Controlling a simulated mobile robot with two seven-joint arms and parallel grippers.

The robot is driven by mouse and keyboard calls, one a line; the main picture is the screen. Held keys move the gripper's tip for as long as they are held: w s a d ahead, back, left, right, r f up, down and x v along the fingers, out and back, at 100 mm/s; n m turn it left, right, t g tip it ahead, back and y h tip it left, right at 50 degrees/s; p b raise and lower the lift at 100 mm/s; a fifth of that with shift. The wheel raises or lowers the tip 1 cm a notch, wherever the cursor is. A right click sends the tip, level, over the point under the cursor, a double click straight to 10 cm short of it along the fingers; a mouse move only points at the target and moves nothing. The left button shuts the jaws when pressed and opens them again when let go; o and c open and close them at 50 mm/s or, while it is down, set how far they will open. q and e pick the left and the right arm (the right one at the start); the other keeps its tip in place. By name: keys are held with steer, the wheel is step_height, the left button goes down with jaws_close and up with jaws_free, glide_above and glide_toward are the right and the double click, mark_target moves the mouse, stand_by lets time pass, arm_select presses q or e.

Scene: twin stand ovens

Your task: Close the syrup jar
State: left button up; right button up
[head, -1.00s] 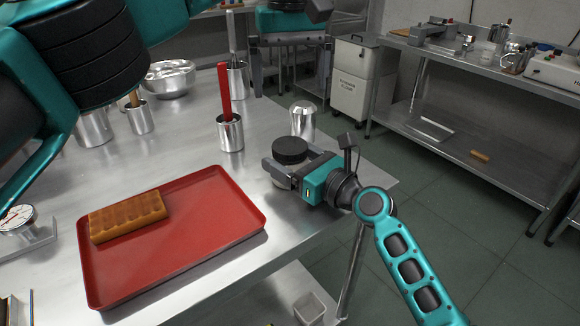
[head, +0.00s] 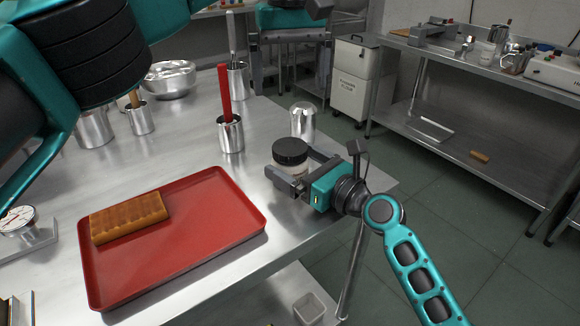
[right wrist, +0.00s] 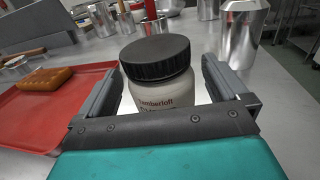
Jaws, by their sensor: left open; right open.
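The syrup jar is a pale, labelled jar (right wrist: 163,98) with a wide black lid (right wrist: 155,57) on its top. In the head view the black lid (head: 290,151) sits level on the jar, near the right edge of the steel table. My right gripper (head: 291,168) is open, its fingers on either side of the near part of the jar, below the lid, with gaps in the right wrist view (right wrist: 160,90).
A red tray (head: 205,250) with a waffle-like block (head: 128,217) lies left of the jar. A metal shaker (head: 303,120) stands close behind it, and a metal cup (head: 230,134) with a red-handled tool stands behind left. The table between tray and jar is clear.

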steer(key=v, duration=1.1)
steer(key=shift+s+r+p, duration=0.1)
steer(key=shift+p, duration=0.3)
